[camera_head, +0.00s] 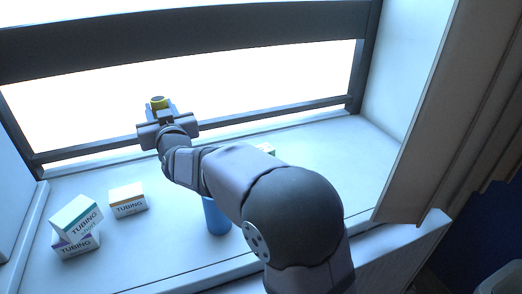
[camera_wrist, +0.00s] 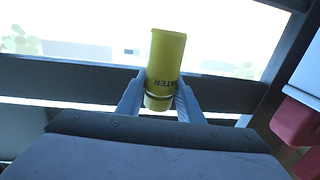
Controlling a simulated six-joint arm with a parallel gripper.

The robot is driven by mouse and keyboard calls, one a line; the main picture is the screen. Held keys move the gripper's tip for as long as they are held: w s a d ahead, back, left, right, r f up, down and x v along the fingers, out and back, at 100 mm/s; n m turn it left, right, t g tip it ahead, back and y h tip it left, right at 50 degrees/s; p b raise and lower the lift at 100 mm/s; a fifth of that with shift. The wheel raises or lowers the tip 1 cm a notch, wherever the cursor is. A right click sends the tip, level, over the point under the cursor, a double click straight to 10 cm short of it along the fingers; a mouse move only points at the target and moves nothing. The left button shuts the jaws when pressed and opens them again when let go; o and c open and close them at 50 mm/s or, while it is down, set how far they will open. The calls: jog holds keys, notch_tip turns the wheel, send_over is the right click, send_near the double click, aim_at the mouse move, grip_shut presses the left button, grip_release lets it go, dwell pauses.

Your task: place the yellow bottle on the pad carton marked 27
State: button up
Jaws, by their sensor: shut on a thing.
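The yellow bottle (camera_head: 158,101) is held up at the far end of my arm, in front of the bright window. In the wrist view the bottle (camera_wrist: 165,60) stands between the two fingers, with upside-down dark lettering on it. My gripper (camera_wrist: 160,95) is shut on the bottle, with a finger at each side. In the head view my gripper (camera_head: 158,114) is raised above the back of the sill. I see no carton that I can read as 27. A small carton (camera_head: 266,149) shows just past my arm, mostly hidden, and its marking cannot be read.
Two stacked cartons, the upper one (camera_head: 76,218) and the lower one (camera_head: 75,244), stand at the left, marked TUBING. Another TUBING carton (camera_head: 128,201) stands near them. A blue cylinder (camera_head: 216,217) is partly behind my arm. The right side of the sill (camera_head: 345,165) is clear.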

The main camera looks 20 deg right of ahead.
jog(key=w+d+f+m+h, duration=0.15)
jog(key=w+d, duration=0.25)
jog(key=d, duration=1)
jog(key=w+d+f+m+h, duration=0.1)
jog(key=w+d+h, duration=0.2)
jog(key=d, duration=1.1)
jog(key=shift+w+a+f+p, duration=0.1)
jog(key=shift+f+p, duration=0.45)
jog(key=shift+f, duration=6.95)
jog(key=shift+f, duration=0.15)
jog(key=o, duration=0.8)
jog(key=shift+f, duration=0.1)
jog(key=o, duration=0.4)
jog(key=shift+c, duration=0.2)
